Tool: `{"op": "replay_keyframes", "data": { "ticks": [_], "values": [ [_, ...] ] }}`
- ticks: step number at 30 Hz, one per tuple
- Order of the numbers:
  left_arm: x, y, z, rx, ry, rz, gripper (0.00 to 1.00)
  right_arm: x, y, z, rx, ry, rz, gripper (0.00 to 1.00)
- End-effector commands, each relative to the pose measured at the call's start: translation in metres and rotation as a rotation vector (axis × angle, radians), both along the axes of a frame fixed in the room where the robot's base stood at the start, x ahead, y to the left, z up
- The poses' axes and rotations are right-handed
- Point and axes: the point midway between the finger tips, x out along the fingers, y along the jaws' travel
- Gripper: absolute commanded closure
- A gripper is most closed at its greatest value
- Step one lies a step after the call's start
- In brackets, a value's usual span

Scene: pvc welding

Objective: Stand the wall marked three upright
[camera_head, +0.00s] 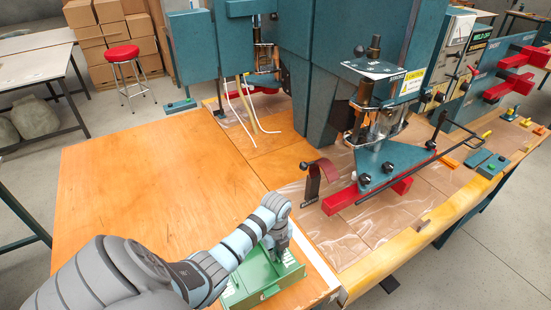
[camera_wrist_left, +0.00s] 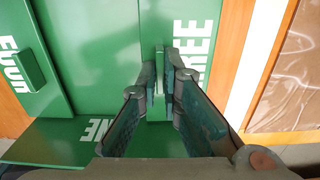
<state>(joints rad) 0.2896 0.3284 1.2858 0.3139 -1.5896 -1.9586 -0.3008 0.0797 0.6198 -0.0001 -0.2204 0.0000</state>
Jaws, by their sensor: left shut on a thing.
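The green wall marked THREE (camera_wrist_left: 165,22) shows its lettered face to the left wrist camera and appears to lie flat, its lettering partly hidden by a finger. My left gripper (camera_wrist_left: 160,88) is closed around a narrow green block on this wall. Green panels marked FOUR (camera_wrist_left: 22,40) and ONE (camera_wrist_left: 55,140) lie around it; FOUR has a raised block. In the head view my left gripper (camera_head: 278,249) points down at the green assembly (camera_head: 262,294) at the table's front edge, hiding part of it. My right gripper is not in view.
The wooden table (camera_head: 150,170) is clear to the left and behind. A welding machine with a blue clamp plate and red bars (camera_head: 345,199) stands to the right. A curved red-brown piece on a dark stand (camera_head: 318,172) is nearer. A red stool (camera_head: 122,54) stands behind.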

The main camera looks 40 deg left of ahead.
Motion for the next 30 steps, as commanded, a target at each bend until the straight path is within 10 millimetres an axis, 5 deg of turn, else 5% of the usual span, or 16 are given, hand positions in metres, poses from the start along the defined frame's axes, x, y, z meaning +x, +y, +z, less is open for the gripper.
{"op": "replay_keyframes", "data": {
  "ticks": [30],
  "values": [
    [0.0058,-0.002,0.0054,0.025,0.09,0.0,1.0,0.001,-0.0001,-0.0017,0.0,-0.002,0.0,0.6]
  ]
}}
